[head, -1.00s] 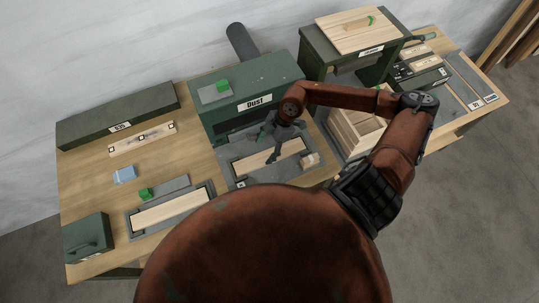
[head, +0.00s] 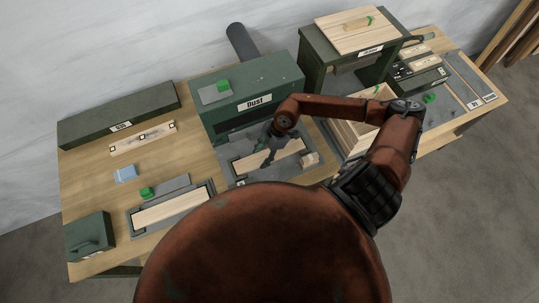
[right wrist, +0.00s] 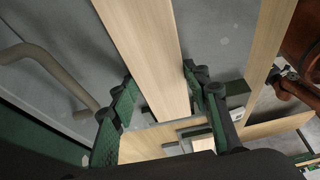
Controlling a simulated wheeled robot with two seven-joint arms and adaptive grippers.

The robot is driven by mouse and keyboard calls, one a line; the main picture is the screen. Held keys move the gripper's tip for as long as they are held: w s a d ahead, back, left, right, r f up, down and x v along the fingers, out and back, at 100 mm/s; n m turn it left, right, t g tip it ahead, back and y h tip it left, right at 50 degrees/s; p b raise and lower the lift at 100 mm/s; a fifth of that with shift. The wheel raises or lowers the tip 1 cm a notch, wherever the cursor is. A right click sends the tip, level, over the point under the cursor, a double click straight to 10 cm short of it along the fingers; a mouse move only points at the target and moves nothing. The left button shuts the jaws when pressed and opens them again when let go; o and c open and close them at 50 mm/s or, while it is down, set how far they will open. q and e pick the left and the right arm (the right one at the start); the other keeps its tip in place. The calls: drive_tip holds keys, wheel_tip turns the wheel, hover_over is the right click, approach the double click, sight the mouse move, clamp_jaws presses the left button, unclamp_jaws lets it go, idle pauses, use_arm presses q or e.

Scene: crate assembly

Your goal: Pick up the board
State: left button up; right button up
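A pale wooden board (head: 281,157) lies in a grey fixture below the green Dust box. In the right wrist view the board (right wrist: 148,50) runs lengthwise between the two green fingers of my right gripper (right wrist: 158,88). The fingers stand apart, one on each side of the board. A gap shows at the left finger; I cannot tell whether the right finger touches. Another pale board (head: 172,208) lies in a grey tray at the front left. My left gripper is not in view.
The Dust box (head: 255,100) stands right behind the fixture. A wooden crate (head: 350,135) stands further right, near my right arm.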

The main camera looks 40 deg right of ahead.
drive_tip(key=c, duration=0.6)
drive_tip(key=shift+r, duration=0.15)
